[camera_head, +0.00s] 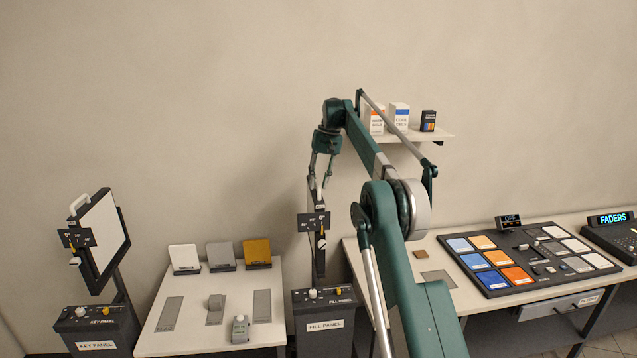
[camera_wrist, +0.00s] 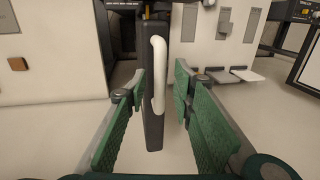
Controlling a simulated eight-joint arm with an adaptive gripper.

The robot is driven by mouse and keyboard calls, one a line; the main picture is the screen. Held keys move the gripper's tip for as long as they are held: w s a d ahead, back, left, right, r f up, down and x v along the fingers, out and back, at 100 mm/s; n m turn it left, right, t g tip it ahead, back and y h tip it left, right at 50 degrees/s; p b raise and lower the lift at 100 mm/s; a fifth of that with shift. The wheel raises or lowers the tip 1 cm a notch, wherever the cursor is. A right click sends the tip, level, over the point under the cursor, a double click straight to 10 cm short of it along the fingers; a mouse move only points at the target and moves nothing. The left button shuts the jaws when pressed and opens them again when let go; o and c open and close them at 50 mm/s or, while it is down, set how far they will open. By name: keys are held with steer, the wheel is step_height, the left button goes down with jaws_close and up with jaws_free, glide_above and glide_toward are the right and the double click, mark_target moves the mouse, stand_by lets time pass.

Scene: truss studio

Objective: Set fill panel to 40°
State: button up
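The fill panel (camera_head: 319,255) stands nearly edge-on above its dark base, labelled FILL PANEL (camera_head: 325,326), in the head view. A small black angle scale (camera_head: 313,222) with a yellow pointer and a white knob is on its side; its numbers are too small to read. My gripper (camera_head: 320,178) is at the panel's top. In the wrist view, the panel's white handle (camera_wrist: 158,75) stands between the two green fingers of my gripper (camera_wrist: 161,84). The fingers are open, with a visible gap on either side of the handle. The head view mostly hides the handle.
The key panel (camera_head: 103,233) stands tilted at the left. A white table (camera_head: 190,335) with small coloured cards lies between the panels. A desk with a swatch board (camera_head: 528,262) and a fader console (camera_head: 612,236) is at right. A wall shelf (camera_head: 432,135) holds boxes behind my arm.

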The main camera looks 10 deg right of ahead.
jaws_close()
